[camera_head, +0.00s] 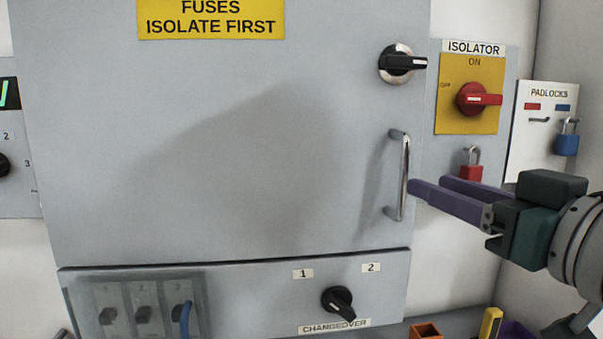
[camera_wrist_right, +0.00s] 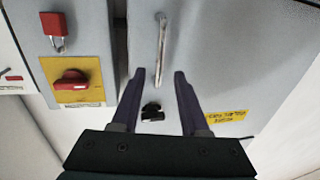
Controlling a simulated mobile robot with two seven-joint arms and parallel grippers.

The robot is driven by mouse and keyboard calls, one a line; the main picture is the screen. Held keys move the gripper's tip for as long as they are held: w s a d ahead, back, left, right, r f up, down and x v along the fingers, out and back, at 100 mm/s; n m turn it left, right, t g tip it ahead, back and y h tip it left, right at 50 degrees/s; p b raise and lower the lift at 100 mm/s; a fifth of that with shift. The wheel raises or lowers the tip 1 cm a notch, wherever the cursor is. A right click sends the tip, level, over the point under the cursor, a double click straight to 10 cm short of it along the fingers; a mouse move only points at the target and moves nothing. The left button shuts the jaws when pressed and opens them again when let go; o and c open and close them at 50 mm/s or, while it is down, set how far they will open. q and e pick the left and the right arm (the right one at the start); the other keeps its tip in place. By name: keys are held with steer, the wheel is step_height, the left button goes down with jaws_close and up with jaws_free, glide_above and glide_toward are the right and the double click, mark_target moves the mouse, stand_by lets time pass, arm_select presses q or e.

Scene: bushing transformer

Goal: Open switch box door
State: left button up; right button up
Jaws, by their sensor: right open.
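The grey switch box door (camera_head: 230,140) fills the middle of the head view and looks closed. A vertical metal handle (camera_head: 404,175) stands on its right side, with a black knob (camera_head: 401,63) above it. My right gripper (camera_head: 427,188) is open, its purple fingers pointing left and their tips close to the handle. In the right wrist view, the handle (camera_wrist_right: 161,50) shows in line with the space between the open fingers (camera_wrist_right: 157,76). I cannot tell whether they touch it.
Right of the door are the isolator's red switch (camera_head: 478,99), a red padlock (camera_head: 471,165) and a padlock board (camera_head: 540,125) with a blue padlock (camera_head: 566,139). A changeover panel (camera_head: 240,305) sits below. An orange container (camera_head: 425,331) and a yellow object (camera_head: 490,323) are at the bottom right.

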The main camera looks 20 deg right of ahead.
mark_target(407, 176)
steer(key=w+p, duration=0.1)
steer(key=w, duration=0.6)
steer(key=shift+d, duration=0.1)
steer(key=shift+c, duration=0.2)
jaws_close()
stand_by(1.1)
